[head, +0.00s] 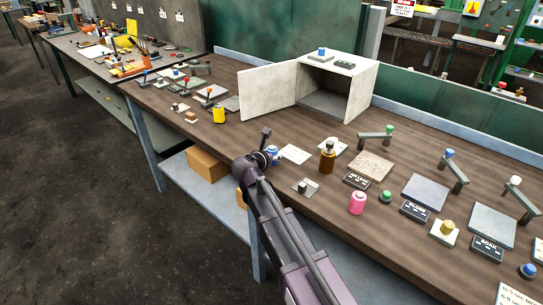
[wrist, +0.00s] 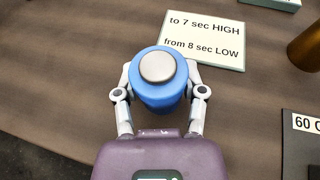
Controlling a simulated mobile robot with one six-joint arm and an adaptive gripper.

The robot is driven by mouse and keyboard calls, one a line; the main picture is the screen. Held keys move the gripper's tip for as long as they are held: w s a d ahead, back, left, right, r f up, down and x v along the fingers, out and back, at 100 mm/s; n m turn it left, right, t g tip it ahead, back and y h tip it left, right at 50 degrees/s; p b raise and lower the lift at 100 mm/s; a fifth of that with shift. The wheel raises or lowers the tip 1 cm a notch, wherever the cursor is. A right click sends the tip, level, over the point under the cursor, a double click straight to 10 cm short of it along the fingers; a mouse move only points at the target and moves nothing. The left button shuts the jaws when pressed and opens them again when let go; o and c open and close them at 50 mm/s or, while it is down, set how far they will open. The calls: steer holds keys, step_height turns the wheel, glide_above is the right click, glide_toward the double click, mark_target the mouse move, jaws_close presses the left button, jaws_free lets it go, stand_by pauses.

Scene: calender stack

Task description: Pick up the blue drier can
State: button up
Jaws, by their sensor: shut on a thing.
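The blue drier can (wrist: 150,95) has a round grey cap and stands between the two fingers of my gripper (wrist: 159,92) in the wrist view. The fingers are shut on it, one on each side. In the head view my gripper (head: 268,150) is at the front edge of the workbench, and the blue can (head: 273,153) shows partly beside it. The can's lower part is hidden, so I cannot tell whether it touches the bench.
A printed card (wrist: 202,38) lies just beyond the can. A brown bottle (head: 327,158), a pink can (head: 357,203) and a yellow can (head: 219,114) stand on the workbench (head: 240,150). An open white cabinet (head: 360,95) stands behind.

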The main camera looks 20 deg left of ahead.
mark_target(272, 146)
steer(key=shift+r, duration=0.15)
stand_by(0.3)
step_height(272, 146, up, 3)
steer(key=p, duration=0.3)
steer(key=s+d+p, duration=0.1)
steer(key=s+d, duration=0.2)
steer(key=s, duration=0.4)
steer(key=s+d+r+p, duration=0.1)
steer(key=s+d, duration=0.3)
steer(key=s, duration=0.3)
steer(key=shift+d+r, duration=0.25)
steer(key=shift+r, duration=0.05)
steer(key=shift+s, duration=0.1)
